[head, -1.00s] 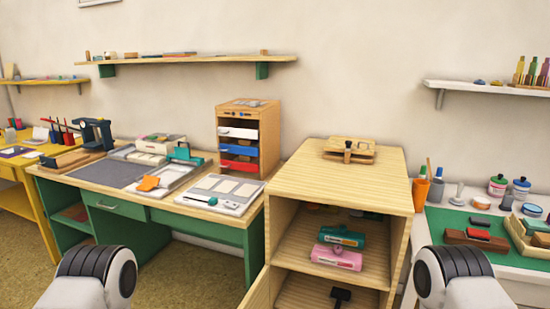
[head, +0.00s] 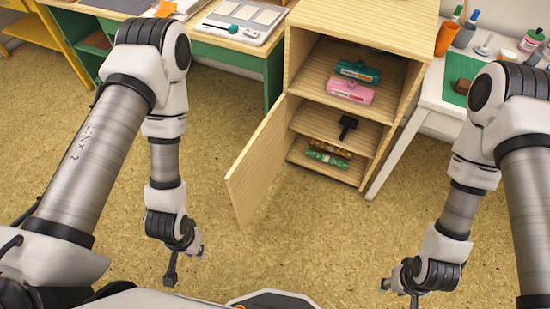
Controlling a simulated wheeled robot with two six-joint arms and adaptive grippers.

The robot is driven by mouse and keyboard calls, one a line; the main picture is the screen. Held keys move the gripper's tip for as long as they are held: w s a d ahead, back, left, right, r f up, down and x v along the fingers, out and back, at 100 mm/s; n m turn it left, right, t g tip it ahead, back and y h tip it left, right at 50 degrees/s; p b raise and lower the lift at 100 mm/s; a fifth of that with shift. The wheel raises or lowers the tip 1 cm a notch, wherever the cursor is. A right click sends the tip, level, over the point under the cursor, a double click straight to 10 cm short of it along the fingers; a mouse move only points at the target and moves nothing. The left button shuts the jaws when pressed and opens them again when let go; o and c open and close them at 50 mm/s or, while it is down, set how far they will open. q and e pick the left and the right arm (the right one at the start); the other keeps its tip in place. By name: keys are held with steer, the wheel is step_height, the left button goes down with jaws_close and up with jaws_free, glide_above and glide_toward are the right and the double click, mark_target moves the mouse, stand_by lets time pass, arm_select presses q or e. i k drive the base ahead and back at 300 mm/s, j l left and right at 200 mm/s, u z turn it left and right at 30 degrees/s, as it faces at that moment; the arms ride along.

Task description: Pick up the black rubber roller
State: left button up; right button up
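My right gripper (head: 413,298) hangs low at the bottom right, in front of the cabinet and apart from the roller. Nothing is seen in either.
The cabinet door (head: 262,160) stands open to the left. A teal box (head: 358,71) and a pink box (head: 350,91) lie on the shelf above; green (head: 328,158) and orange-brown (head: 330,147) items lie below. A white table (head: 427,102) stands right. The floor in front is clear.

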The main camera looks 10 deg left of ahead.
mark_target(347, 122)
steer(key=i+j+z, duration=0.1)
steer(key=j+z, duration=1.15)
steer(key=k+j, duration=0.1)
steer(key=j, duration=0.35)
steer(key=j+z, duration=0.1)
steer(key=j, duration=0.3)
steer(key=k+j, duration=0.15)
steer(key=j, duration=0.25)
steer(key=k+j, duration=0.1)
steer(key=j, duration=0.35)
steer(key=j+z, duration=0.1)
steer(key=j, duration=0.3)
steer(key=k, duration=0.05)
